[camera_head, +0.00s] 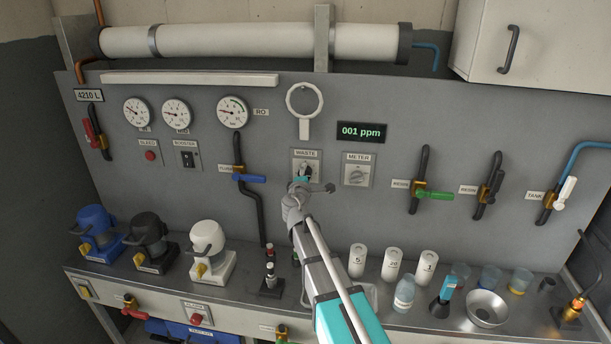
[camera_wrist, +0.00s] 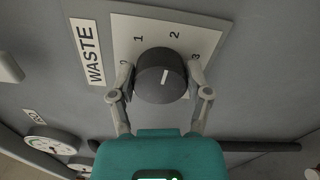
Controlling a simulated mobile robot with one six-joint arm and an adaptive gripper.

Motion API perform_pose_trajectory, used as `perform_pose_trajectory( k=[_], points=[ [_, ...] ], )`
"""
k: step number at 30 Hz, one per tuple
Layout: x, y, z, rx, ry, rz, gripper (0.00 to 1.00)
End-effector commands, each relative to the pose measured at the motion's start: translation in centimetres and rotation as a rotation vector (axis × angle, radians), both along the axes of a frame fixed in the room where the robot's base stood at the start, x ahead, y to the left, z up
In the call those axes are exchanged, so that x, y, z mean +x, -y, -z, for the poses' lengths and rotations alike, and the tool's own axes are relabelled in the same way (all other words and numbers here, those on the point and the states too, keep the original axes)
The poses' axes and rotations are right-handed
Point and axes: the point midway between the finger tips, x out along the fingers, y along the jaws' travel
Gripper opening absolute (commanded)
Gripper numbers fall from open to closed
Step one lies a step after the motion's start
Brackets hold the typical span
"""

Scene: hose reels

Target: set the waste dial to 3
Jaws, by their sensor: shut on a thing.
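The waste dial (camera_wrist: 160,84) is a round black knob on a pale plate with the numbers 1, 2 and 3 readable and a WASTE label beside it. Its white mark points up, roughly toward the 2; the exact setting is hard to tell. My gripper (camera_wrist: 162,76) is shut on the knob, with one finger on each side of it. In the head view the waste dial's plate (camera_head: 299,163) is at the middle of the grey panel, and my gripper (camera_head: 302,184) partly covers the knob.
The meter dial (camera_head: 357,176) sits close to the right. A valve with a blue handle (camera_head: 249,178) is close to the left. A display (camera_head: 361,132) reads 001 ppm. Below, the counter (camera_head: 235,291) holds pumps, white canisters and cups.

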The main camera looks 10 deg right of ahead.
Motion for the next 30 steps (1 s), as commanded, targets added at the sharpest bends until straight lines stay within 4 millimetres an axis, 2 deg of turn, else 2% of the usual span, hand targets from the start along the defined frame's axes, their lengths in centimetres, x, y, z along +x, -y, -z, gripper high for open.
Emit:
perform_pose_trajectory(
  k=[21,30],
  points=[
    [-0.02,-0.03,0.36,0.643,0.218,0.000,0.16],
    [-0.02,-0.10,0.45,0.851,0.288,0.000,0.16]
  ],
)
